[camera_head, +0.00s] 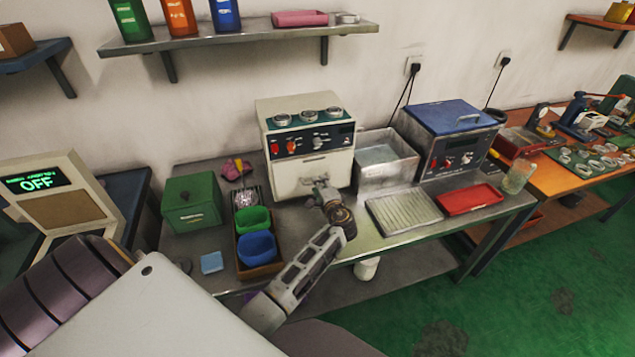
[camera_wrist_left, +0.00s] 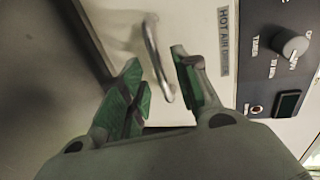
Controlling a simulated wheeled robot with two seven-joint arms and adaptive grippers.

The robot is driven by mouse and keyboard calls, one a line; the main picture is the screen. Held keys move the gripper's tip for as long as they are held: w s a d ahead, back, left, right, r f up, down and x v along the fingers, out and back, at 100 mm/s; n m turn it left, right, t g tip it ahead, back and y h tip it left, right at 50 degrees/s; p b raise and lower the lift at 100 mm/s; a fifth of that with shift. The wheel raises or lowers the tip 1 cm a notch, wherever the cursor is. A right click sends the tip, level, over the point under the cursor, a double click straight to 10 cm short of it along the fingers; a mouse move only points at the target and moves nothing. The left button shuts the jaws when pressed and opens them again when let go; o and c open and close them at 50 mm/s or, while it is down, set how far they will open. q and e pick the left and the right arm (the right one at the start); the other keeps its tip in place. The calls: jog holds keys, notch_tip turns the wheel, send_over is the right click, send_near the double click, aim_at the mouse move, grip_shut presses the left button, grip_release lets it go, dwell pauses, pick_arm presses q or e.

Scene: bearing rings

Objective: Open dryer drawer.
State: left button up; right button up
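The dryer is a cream box (camera_head: 303,106) at the back of the metal table, with a dark control panel of knobs. Its drawer front (camera_head: 290,183) is below the panel and looks flush in the head view. My left gripper (camera_head: 322,191) is in front of the drawer and hides part of it. In the left wrist view, the gripper (camera_wrist_left: 160,85) is open with green finger pads. The curved metal drawer handle (camera_wrist_left: 154,50) reaches between the fingertips, with a gap visible on each side. The "HOT AIR" label (camera_wrist_left: 226,35) is beside it. My right gripper is not in view.
Left of the dryer are a green box (camera_head: 191,203) and a tray with green and blue bowls (camera_head: 257,247). Right of it are a metal basin (camera_head: 385,165), a ribbed tray (camera_head: 403,211) and a blue-lidded machine (camera_head: 450,118). A shelf (camera_head: 240,38) hangs above.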

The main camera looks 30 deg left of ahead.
pick_arm(q)
jog(key=x, duration=0.3)
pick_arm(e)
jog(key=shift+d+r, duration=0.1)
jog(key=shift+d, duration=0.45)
